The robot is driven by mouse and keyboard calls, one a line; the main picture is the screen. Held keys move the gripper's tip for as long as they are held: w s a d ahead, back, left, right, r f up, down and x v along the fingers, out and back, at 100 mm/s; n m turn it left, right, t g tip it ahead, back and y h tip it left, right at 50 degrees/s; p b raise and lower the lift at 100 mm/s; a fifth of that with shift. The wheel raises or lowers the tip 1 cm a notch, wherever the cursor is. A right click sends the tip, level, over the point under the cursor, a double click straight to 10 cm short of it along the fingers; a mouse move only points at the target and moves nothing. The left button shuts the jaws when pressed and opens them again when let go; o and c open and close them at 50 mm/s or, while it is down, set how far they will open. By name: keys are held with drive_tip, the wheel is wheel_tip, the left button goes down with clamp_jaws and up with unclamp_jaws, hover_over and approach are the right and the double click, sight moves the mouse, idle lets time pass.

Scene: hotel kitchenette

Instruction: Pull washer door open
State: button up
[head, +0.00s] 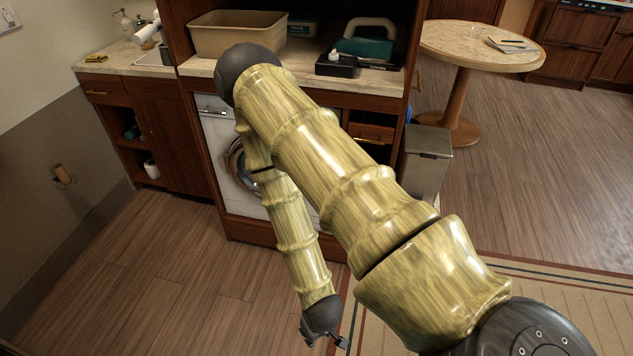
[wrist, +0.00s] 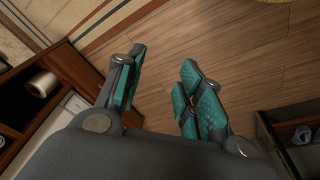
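The washer (head: 218,130) is a white front-loader built in under the counter. Its round door (head: 236,166) has a silver ring and dark glass, partly hidden behind my arm; the visible part looks closed. My gripper (head: 338,338) hangs low over the floor in front of and to the right of the washer, apart from the door. In the wrist view my gripper (wrist: 164,82) has its two teal-padded fingers spread, with only floor between them. A white panel at the left of the wrist view may be the washer front; I cannot tell.
A beige bin (head: 237,35) and a black box (head: 336,65) stand on the counter. A grey trash can (head: 427,160) stands right of the cabinet. A round table (head: 482,48) is at the back right. The wood floor (head: 150,270) left of my arm is clear.

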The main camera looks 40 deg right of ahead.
drive_tip(key=w+d+f+m+t+h+b, duration=0.1)
drive_tip(key=w+d+f+t+h+b, duration=0.15)
drive_tip(key=w+b, duration=0.8)
drive_tip(key=w+d+f+m+t+h+b, duration=0.25)
drive_tip(key=w+d+t+b, duration=0.2)
drive_tip(key=w, duration=1.05)
drive_tip(key=w+d+r+m+h+b, duration=0.45)
drive_tip(key=w+b, duration=0.35)
drive_tip(key=b, duration=0.2)
drive_tip(key=w+d+r+m+h+b, duration=0.3)
drive_tip(key=w+d+r+h+b, duration=0.3)
drive_tip(key=b, duration=0.4)
drive_tip(key=shift+w+f+b+x, duration=0.15)
drive_tip(key=shift+b+x, duration=0.6)
drive_tip(key=shift+x, duration=1.2)
drive_tip(key=shift+w+f+b+x, duration=0.15)
drive_tip(key=shift+b+x, duration=0.6)
drive_tip(key=shift+x, duration=1.15)
drive_tip(key=shift+f+b+x, duration=0.2)
drive_tip(key=shift+b+x, duration=0.55)
drive_tip(key=shift+x, duration=1.2)
drive_tip(key=shift+a, duration=0.15)
drive_tip(key=shift+c, duration=0.3)
clamp_jaws()
